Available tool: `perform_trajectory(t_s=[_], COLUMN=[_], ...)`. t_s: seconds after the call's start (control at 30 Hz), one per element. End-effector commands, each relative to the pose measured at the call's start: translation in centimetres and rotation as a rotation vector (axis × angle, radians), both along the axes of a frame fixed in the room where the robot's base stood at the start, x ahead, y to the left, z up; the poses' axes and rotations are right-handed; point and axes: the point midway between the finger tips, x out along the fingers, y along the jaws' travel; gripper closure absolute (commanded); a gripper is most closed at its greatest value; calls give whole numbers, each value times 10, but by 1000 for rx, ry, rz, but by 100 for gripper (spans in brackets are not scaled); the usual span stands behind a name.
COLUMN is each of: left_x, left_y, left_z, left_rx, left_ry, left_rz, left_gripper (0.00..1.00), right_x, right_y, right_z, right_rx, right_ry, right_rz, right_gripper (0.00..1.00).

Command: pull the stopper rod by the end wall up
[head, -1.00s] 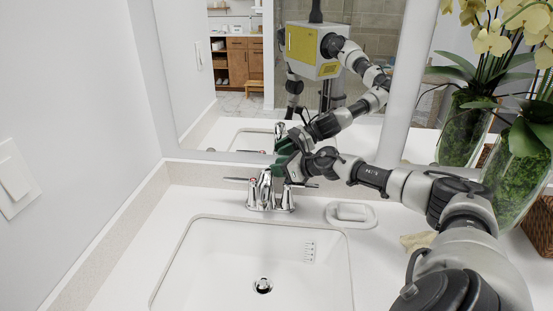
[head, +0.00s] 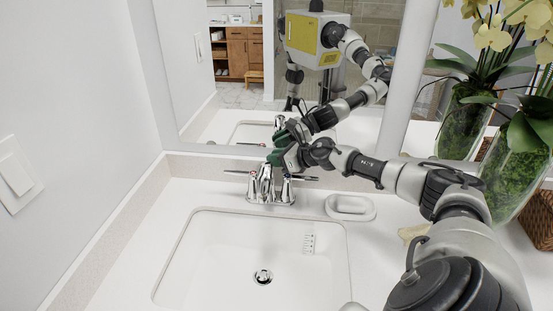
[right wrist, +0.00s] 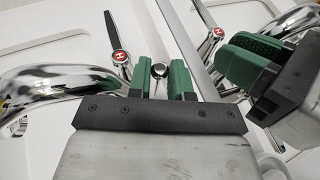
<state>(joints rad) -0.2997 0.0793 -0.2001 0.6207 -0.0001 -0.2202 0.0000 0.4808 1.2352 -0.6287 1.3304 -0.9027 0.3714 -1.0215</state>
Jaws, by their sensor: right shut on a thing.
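The stopper rod (right wrist: 160,69) shows as a small round chrome knob on a thin stem in the right wrist view, between the green fingertips of my right gripper (right wrist: 166,76). The gripper is shut on it. In the head view my right gripper (head: 276,157) is right behind the chrome faucet (head: 264,184), by the backsplash and mirror, and the rod is hidden there. The faucet has two lever handles. The left wall stands beside this sink. My left gripper is not in view.
The white sink basin (head: 215,260) with its drain (head: 263,277) lies in front of the faucet. A soap dish (head: 350,207) sits right of it. The mirror (head: 230,120) rises close behind the gripper and reflects my arm. Glass orchid vases (head: 515,175) stand at right.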

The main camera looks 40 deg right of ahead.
Motion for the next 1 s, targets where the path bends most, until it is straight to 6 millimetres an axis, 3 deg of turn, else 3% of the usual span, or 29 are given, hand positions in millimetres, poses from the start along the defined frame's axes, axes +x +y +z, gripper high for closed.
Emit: perform_trajectory(t_s=[0.03, 0.1, 0.37, 0.4, 0.43, 0.77, 1.0], left_x=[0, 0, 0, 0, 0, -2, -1], left_y=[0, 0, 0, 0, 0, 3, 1], left_z=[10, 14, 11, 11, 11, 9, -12], left_rx=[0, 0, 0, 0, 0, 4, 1], left_ry=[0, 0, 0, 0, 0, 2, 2], left_rz=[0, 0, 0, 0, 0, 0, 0], left_gripper=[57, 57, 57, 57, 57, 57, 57], right_x=[0, 0, 1, 1, 1, -1, -26], right_y=[-1, -1, -1, -2, -2, -2, -9], right_z=[15, 21, 22, 22, 22, 19, 24], right_rx=[-3, -3, -2, -2, -2, -3, -10], right_ry=[-4, -4, -9, -9, -9, -4, -1], right_rz=[0, -1, -3, -3, -3, -3, 1], right_gripper=[100, 100, 100, 76, 71, 70, 70])
